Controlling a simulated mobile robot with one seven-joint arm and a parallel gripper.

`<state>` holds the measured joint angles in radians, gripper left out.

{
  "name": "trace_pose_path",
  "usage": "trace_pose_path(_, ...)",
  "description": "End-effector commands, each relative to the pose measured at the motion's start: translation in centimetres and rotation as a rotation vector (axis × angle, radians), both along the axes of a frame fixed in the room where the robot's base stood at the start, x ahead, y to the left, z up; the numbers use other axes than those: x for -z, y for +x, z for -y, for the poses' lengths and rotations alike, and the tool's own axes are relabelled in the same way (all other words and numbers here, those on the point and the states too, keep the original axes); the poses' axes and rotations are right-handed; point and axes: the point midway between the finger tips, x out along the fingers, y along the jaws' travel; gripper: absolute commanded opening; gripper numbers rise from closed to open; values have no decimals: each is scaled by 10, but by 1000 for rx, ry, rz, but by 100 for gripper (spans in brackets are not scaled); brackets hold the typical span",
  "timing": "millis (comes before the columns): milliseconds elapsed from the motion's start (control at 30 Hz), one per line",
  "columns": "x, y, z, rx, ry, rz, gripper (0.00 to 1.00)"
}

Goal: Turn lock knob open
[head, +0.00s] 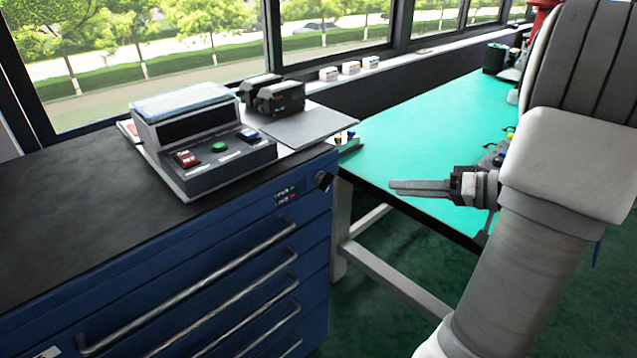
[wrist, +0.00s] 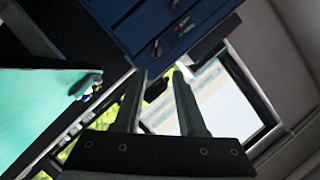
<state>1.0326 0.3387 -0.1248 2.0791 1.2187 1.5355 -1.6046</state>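The lock knob (head: 323,180) is a small black knob at the top right corner of the blue drawer cabinet's front (head: 220,270). Beside it is a label (head: 286,195) with a green and a red mark. My gripper (head: 393,187) is to the right of the knob, apart from it, with its fingers pointing left. In the wrist view the two fingers (wrist: 160,76) are spread with nothing between them. The knob (wrist: 156,48) and the label (wrist: 182,26) show beyond the fingertips there. I cannot tell which way the knob is set.
Long drawer handles (head: 190,290) stick out below the knob. A green-topped table (head: 410,135) stands behind my gripper. Space between gripper and knob looks free.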

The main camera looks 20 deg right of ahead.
Motion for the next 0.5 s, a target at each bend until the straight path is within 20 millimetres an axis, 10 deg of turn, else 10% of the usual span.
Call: trace_pose_path(500,22,52,-29,24,0,33,40)
